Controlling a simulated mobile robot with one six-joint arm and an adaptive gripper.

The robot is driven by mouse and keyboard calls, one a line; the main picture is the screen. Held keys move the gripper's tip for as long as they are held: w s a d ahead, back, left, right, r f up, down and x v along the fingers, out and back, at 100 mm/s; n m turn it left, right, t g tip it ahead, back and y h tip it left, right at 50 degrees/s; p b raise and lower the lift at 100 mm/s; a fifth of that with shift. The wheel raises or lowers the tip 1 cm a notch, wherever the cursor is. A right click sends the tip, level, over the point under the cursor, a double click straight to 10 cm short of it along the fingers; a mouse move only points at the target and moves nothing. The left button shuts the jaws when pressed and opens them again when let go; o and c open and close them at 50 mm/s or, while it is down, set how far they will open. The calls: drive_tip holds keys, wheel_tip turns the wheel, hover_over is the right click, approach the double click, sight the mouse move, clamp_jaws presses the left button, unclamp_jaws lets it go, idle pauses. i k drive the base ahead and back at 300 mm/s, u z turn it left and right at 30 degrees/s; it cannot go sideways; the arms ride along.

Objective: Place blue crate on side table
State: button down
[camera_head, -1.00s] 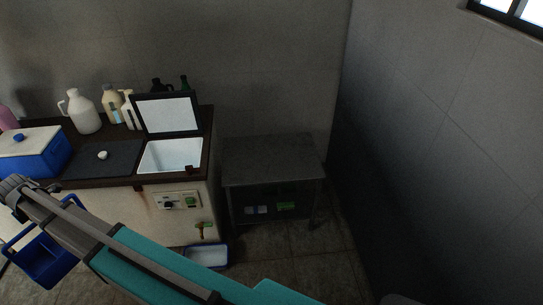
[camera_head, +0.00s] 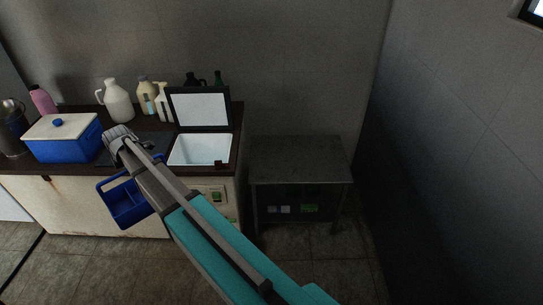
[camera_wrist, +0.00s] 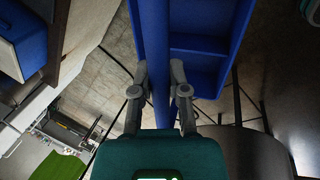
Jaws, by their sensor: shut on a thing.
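The blue crate (camera_head: 126,204) is an open carrier with compartments, hanging below my gripper (camera_head: 117,139) in front of the bulk tank's pale front panel. In the wrist view my gripper (camera_wrist: 158,95) is shut on a blue bar of the crate (camera_wrist: 196,62); the crate's compartments show to the right of that bar. The side table (camera_head: 300,160) is a dark metal table with a bare top, to the right of the tank. The crate is apart from it, to its left.
A blue cooler box with a white lid (camera_head: 63,138), a white jug (camera_head: 117,100) and several bottles stand on the tank's dark top. An open lid (camera_head: 198,107) stands up behind the white basin (camera_head: 203,149). Small items (camera_head: 309,208) lie on the table's lower shelf.

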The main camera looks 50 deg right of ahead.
sight(283, 165)
drive_tip(key=u, duration=1.9)
drive_tip(key=i, duration=0.1)
drive_tip(key=z, duration=3.55)
drive_tip(key=i, duration=1)
drive_tip(key=u, duration=0.1)
